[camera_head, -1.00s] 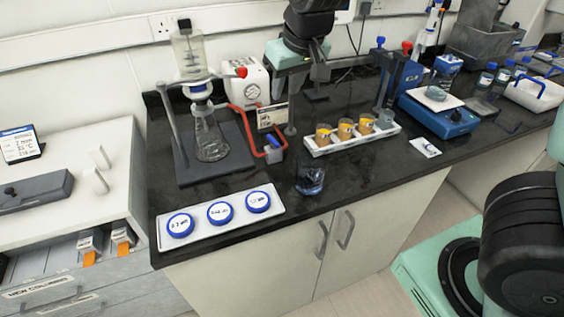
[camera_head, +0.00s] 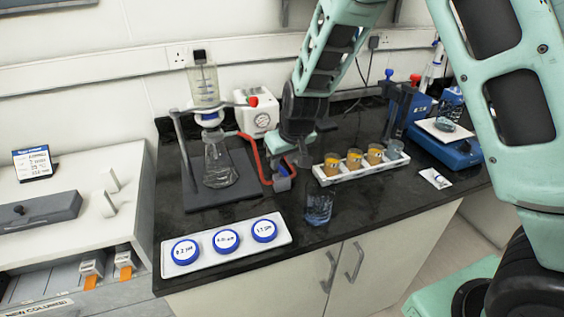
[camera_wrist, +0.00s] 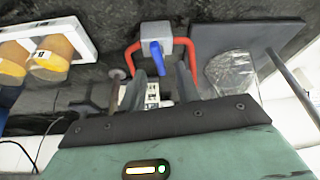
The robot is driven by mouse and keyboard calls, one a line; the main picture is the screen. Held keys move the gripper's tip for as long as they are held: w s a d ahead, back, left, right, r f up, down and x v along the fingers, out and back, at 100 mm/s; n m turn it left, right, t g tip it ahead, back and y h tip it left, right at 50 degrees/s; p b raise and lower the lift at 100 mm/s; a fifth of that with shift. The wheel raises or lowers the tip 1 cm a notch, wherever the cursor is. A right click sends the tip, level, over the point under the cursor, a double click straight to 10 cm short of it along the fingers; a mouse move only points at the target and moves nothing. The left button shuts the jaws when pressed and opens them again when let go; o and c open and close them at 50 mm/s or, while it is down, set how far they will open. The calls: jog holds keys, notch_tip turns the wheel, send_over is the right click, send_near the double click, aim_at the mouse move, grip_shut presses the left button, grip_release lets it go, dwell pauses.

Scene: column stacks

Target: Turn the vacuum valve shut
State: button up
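The vacuum valve is a small grey block (camera_head: 284,184) set in red tubing on the black bench, between the filter flask and the white pump. It has a blue lever (camera_head: 281,169), which also shows in the wrist view (camera_wrist: 157,57) pointing from the block (camera_wrist: 157,30) toward my gripper. My gripper (camera_head: 301,158) is low over the bench, just right of and behind the valve. In the wrist view its two dark fingers (camera_wrist: 161,82) are apart, with the lever tip near the gap. I cannot tell whether they touch it.
The flask (camera_head: 219,165) on its dark stand base (camera_head: 190,198) is left of the valve; the pump (camera_head: 257,112) is behind. A white tray (camera_head: 330,181) of amber cups is close right. A glass beaker (camera_head: 319,206) and a tray of blue-rimmed discs (camera_head: 205,255) stand in front.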

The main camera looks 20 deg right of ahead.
jog(key=shift+x, duration=0.85)
jog(key=shift+c, duration=0.3)
grip_shut()
jog(key=shift+s+a+r+m+p, duration=0.1)
jog(key=shift+r+m+p, duration=0.35)
jog(key=shift+p, duration=0.8)
jog(key=shift+f+m+h+p, duration=0.4)
jog(key=shift+m+p, duration=0.05)
jog(key=shift+m, duration=0.3)
jog(key=shift+o, duration=0.3)
grip_release()
jog(key=shift+r, duration=0.1)
jog(key=p+v, duration=0.1)
jog(key=v, duration=1.6)
